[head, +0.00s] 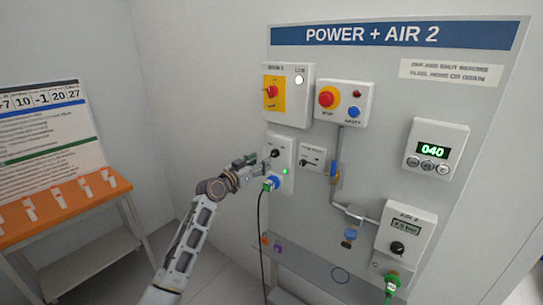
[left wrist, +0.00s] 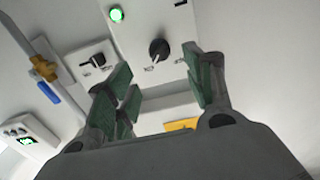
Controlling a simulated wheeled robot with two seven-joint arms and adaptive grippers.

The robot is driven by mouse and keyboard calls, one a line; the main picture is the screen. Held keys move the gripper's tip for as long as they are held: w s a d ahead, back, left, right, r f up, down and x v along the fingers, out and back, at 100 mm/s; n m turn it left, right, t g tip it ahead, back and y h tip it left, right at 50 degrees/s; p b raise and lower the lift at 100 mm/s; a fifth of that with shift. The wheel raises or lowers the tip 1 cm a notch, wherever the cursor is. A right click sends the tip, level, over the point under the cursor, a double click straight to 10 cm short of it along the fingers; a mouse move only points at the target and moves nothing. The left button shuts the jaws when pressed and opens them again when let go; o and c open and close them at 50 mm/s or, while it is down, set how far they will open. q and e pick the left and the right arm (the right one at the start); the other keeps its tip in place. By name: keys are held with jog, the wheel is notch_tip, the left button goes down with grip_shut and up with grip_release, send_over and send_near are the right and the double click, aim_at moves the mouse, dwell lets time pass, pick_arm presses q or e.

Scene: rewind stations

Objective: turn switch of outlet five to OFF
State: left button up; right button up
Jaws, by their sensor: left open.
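The outlet box (head: 285,178) is a white box on the grey panel in the head view, with a black rotary switch (head: 275,153), a lit green lamp (head: 285,171) and a blue plug (head: 271,184). Its outlet number is not readable. My left gripper (head: 257,164) is just left of the switch. In the left wrist view the black switch knob (left wrist: 159,50) lies beyond and between the open green-padded fingers of my left gripper (left wrist: 156,78). The fingers are empty, and I cannot tell how far they are from the knob. My right gripper is not in view.
A smaller switch box (head: 312,157) sits right of the outlet. Above are a red-and-yellow main switch (head: 272,92) and a red stop button (head: 327,98). A black cable (head: 261,225) hangs from the plug. An orange-topped table (head: 70,208) stands at left.

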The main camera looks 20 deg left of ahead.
aim_at(272, 155)
pick_arm(q)
jog(key=x, duration=0.3)
jog(key=shift+w+d, duration=0.15)
jog(key=shift+w, duration=0.2)
jog(key=shift+w+d, duration=0.15)
jog(key=shift+w, duration=0.2)
jog(key=shift+p+x, duration=0.3)
jog(key=shift+x, duration=1.55)
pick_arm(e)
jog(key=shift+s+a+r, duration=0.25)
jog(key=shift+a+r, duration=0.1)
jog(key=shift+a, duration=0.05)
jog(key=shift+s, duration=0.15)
